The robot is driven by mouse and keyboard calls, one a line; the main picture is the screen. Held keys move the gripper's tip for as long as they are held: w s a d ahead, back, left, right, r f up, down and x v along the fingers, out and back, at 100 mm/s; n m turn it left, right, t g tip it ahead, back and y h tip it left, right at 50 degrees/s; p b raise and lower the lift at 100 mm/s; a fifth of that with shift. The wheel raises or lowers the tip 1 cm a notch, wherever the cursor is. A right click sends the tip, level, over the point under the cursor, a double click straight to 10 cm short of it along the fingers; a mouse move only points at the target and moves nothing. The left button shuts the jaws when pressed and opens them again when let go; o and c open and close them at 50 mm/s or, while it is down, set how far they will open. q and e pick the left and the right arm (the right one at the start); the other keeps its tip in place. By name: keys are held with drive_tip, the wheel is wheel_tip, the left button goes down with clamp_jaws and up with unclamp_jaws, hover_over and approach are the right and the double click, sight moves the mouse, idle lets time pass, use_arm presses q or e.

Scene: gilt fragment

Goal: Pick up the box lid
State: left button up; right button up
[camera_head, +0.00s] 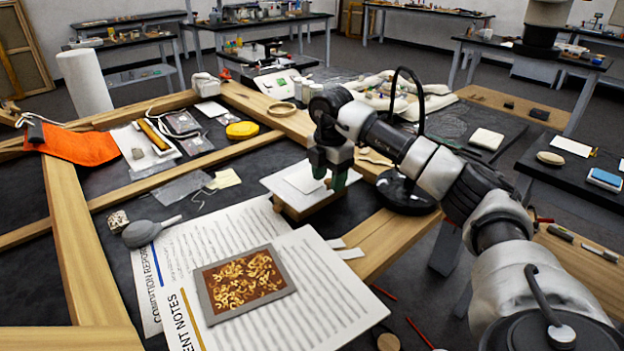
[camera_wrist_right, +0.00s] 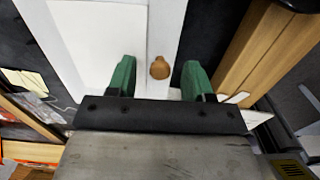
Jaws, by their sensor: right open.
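The box lid (camera_head: 284,183) is a flat white panel on top of a small box with a wooden side (camera_head: 318,206), near the middle of the head view. The lid also shows in the right wrist view (camera_wrist_right: 110,40), with a round wooden knob (camera_wrist_right: 159,68) on it. My right gripper (camera_head: 329,172) is above the lid, pointing down. In the right wrist view its green fingertips (camera_wrist_right: 160,79) are apart, one on each side of the knob, with nothing held. I cannot tell how far above the lid they are. My left gripper is not in view.
Printed sheets (camera_head: 190,245) and a framed gilt-fragment panel (camera_head: 246,283) lie in front of the box. Wooden frame bars (camera_head: 395,240) cross the dark table around it. A black lamp base (camera_head: 408,195) stands close to the right. A yellow disc (camera_head: 242,130) lies behind.

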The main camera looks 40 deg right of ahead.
drive_tip(key=shift+f, duration=0.25)
clamp_jaws()
drive_tip(key=shift+r, duration=0.1)
